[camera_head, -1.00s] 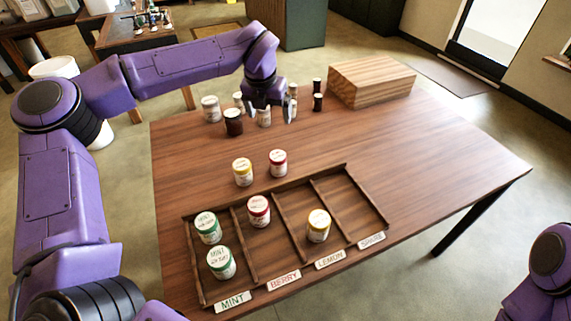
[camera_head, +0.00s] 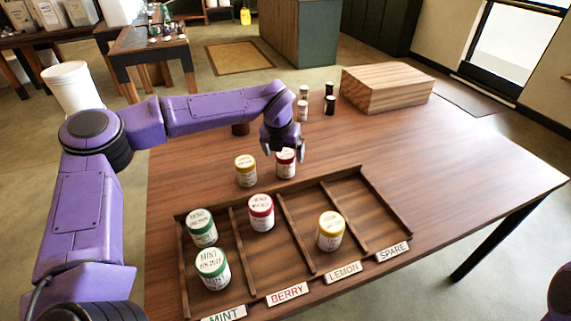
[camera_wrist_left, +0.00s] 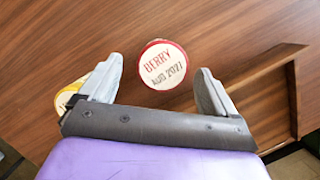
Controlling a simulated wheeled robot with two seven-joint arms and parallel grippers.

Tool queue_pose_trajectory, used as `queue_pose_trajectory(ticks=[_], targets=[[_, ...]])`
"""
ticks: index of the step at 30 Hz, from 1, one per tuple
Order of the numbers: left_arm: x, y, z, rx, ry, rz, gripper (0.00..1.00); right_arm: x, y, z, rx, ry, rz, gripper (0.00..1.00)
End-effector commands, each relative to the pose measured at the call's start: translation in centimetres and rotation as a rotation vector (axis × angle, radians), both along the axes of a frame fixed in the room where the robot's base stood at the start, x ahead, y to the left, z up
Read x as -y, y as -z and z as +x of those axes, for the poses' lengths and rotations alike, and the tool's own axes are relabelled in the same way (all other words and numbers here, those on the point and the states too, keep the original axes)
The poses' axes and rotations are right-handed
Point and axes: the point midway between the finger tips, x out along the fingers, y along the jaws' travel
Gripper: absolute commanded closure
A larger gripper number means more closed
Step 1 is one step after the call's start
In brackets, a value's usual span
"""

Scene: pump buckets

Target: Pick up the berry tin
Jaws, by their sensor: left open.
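The loose berry tin (camera_head: 286,168), white with a red rim, stands upright on the table behind the divided tray (camera_head: 376,182). In the left wrist view the berry tin (camera_wrist_left: 164,66) shows its lid lettered "BERRY AUG 2027". My left gripper (camera_head: 283,153) is open, just above and behind this tin. In the left wrist view the lid appears between the fingertips of my left gripper (camera_wrist_left: 160,65), with gaps on both sides. Another red-rimmed tin (camera_head: 261,212) stands in the tray's BERRY compartment. My right gripper is out of view.
A yellow-rimmed tin (camera_head: 246,171) stands close left of the loose berry tin. The tray holds two green-rimmed tins and a yellow-rimmed tin (camera_head: 330,231); its SPARE compartment is empty. Small jars and a wooden block (camera_head: 387,89) stand at the back. The table's right side is clear.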

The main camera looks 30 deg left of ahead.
Motion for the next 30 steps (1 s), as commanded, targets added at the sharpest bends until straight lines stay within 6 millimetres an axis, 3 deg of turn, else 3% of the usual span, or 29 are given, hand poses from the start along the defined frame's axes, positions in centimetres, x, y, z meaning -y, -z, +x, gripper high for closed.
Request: queue_pose_trajectory(ticks=[6,13,14,18,20,30], targets=[[0.0,3.4,1.1,-0.002,0.0,0.0,0.09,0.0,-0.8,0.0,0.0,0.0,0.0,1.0],[0.0,3.8,1.2,0.0,-0.001,-0.001,0.09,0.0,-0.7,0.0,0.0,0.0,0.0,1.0],[0.0,3.8,1.2,0.0,-0.001,-0.001,0.13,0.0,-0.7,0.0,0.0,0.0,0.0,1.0],[0.0,3.8,1.2,0.0,0.0,-0.001,0.58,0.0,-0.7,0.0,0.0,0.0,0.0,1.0],[0.0,3.8,1.2,0.0,0.0,-0.001,0.73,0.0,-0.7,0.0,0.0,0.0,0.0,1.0],[0.0,3.2,1.3,0.002,0.0,-0.001,0.73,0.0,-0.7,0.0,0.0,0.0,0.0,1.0]])
